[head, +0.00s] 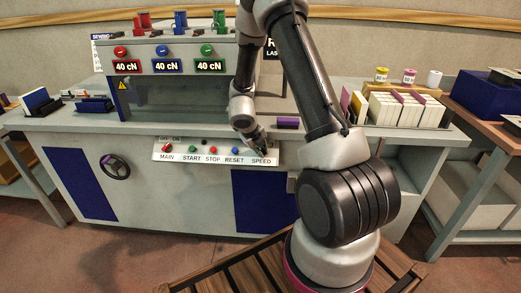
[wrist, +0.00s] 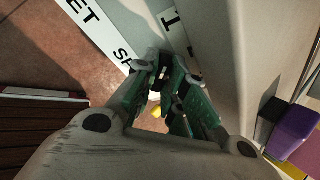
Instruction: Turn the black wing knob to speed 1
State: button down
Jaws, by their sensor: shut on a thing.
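The white control panel (head: 185,154) runs along the front edge of the machine, with MAIN, START, STOP, RESET and SPEED labels. My gripper (head: 261,148) reaches down to the SPEED end at the panel's right. In the wrist view its green fingers (wrist: 166,76) are closed in on the black wing knob, beside the partly covered SPEED lettering. The fingers hide most of the knob, so its pointer and its speed setting cannot be read.
A red MAIN knob (head: 167,148) and several small buttons sit left of the gripper on the panel. A handwheel (head: 115,167) is on the machine front. A purple block (head: 288,123) lies on the tabletop close to the gripper's right.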

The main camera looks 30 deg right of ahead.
jog(key=shift+s+f, duration=0.2)
jog(key=c, duration=1.5)
grip_release()
jog(key=shift+w, duration=0.15)
jog(key=shift+r, duration=0.15)
jog(key=v, duration=0.7)
jog(key=shift+s+a+r, duration=0.15)
jog(key=shift+s+r, duration=0.1)
